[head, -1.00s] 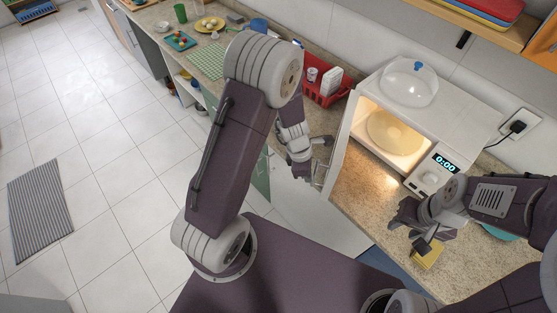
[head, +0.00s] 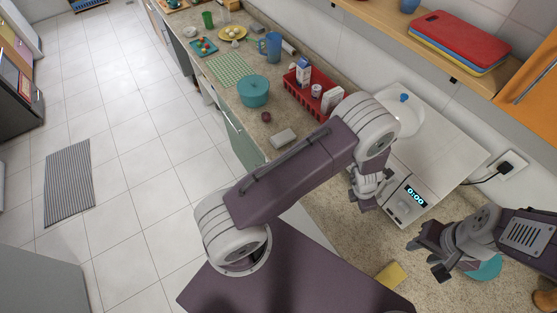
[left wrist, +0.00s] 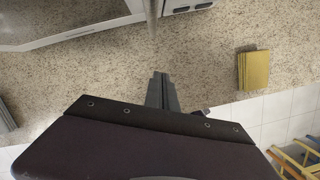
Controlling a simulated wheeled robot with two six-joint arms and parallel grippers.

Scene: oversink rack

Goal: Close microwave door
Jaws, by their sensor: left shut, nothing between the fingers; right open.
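The white microwave (head: 440,140) stands against the wall on the counter, its display reading 0:00. My left arm hides most of its front in the head view. In the left wrist view the microwave door (left wrist: 68,32) shows as a dark pane with a white frame, roughly in line with the control side; whether it is fully latched I cannot tell. A blurred grey upright bar stands beside it. My left gripper (head: 366,201) is shut and empty in front of the microwave; its fingers also show in the left wrist view (left wrist: 162,92). My right gripper (head: 428,258) is open and empty over the counter.
A glass dome (head: 408,118) sits on the microwave. A red basket (head: 307,98), teal pot (head: 253,91) and blue pitcher (head: 273,47) stand further left along the counter.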

